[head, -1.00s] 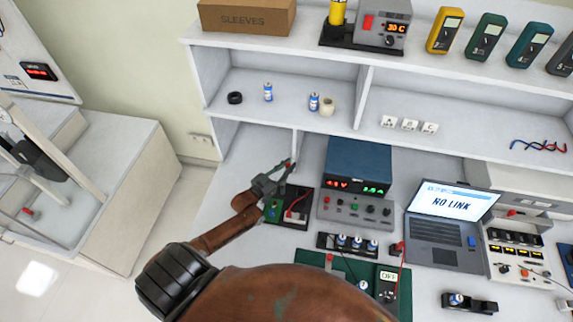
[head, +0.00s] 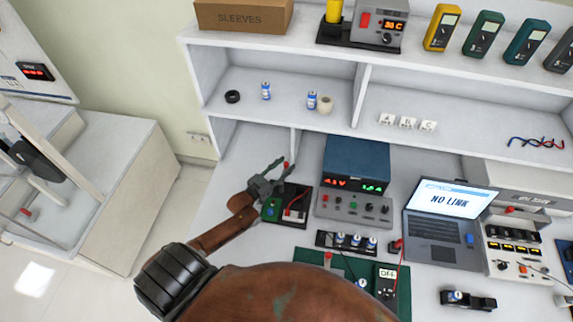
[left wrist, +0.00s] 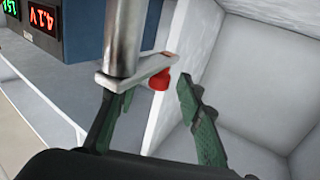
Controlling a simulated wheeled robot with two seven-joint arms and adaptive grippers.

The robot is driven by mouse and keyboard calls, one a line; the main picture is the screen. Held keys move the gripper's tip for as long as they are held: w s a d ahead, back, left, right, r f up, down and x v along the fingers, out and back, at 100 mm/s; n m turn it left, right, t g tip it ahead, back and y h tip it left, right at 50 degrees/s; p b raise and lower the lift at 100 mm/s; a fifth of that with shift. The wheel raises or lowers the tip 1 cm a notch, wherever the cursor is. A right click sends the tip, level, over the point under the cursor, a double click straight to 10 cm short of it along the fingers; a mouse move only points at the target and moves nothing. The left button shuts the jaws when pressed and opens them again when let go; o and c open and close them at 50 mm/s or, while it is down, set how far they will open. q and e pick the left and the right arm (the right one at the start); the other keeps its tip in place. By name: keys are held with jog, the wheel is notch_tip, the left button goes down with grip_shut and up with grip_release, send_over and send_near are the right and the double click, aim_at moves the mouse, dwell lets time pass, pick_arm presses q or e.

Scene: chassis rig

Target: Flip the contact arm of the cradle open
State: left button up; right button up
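The cradle (head: 296,213) appears to be the dark base with a green patch and a red wire, left of the blue power supply. In the left wrist view its contact arm (left wrist: 137,70) is a pale flat bar reaching sideways from a metal post (left wrist: 122,35), with a red knob (left wrist: 160,79) at its end. My left gripper (head: 282,167) is above the cradle, open. In the left wrist view, its green fingers (left wrist: 158,98) stand apart, with the knob between them. One finger is partly behind the bar; contact cannot be told. My right gripper is not in view.
The blue power supply (head: 356,165) stands close right of the cradle. A battery row (head: 346,243), a green mat (head: 405,290) with a meter, and a laptop (head: 443,240) fill the bench to the right.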

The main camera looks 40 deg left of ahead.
pick_arm(q)
jog(key=s+a, duration=0.1)
jog(key=s, duration=0.9)
jog(key=shift+s+a, duration=0.2)
jog(key=shift+s, duration=0.1)
jog(key=shift+d, duration=0.1)
